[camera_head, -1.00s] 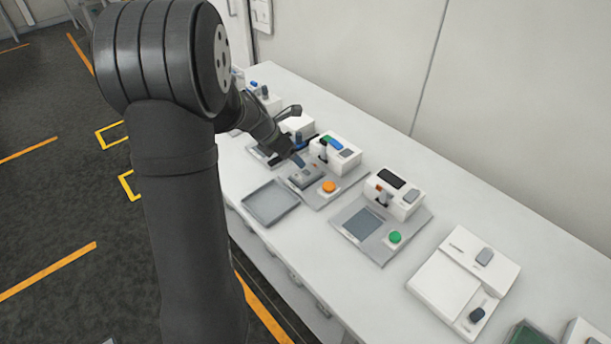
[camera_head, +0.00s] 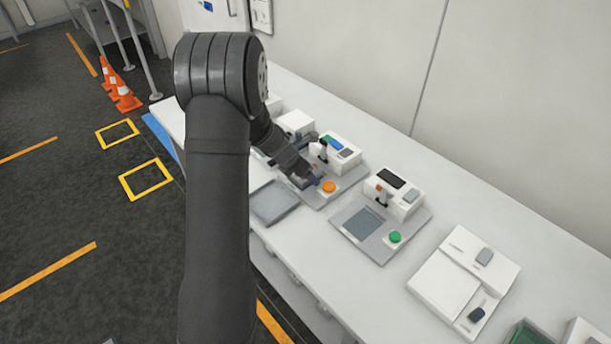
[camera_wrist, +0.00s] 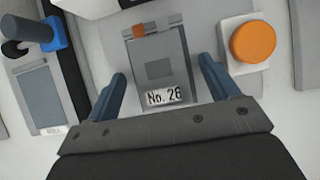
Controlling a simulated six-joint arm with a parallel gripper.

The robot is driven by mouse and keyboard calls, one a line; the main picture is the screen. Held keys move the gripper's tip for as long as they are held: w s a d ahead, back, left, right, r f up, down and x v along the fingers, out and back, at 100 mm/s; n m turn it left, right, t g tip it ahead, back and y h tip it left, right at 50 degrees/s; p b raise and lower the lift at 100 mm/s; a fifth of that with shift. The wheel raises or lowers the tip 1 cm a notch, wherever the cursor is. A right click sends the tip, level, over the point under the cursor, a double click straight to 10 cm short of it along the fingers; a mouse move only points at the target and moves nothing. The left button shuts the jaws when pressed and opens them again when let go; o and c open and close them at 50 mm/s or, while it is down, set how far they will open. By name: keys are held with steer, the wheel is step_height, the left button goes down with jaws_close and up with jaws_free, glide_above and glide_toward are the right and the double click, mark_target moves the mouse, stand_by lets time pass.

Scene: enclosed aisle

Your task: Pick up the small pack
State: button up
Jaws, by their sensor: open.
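The small pack (camera_wrist: 160,62) is a flat grey packet with a label reading "No. 26" and an orange tab at its far end. In the wrist view it lies on a light grey station plate (camera_wrist: 200,22). My gripper (camera_wrist: 163,85) is open, with one blue finger on each side of the pack's labelled end. I see a gap between each finger and the pack, and cannot tell the height. In the head view my gripper (camera_head: 307,178) is over the station with the orange button, and the arm hides most of the pack.
An orange button (camera_wrist: 253,41) on a white block stands just right of my right finger. A blue-handled device (camera_wrist: 50,33) is at the left. In the head view, a grey tray (camera_head: 275,203) lies in front, and a green-button station (camera_head: 372,244) stands to the right.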

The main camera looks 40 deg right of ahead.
steer(key=c, duration=1.2)
steer(key=shift+c, duration=0.2)
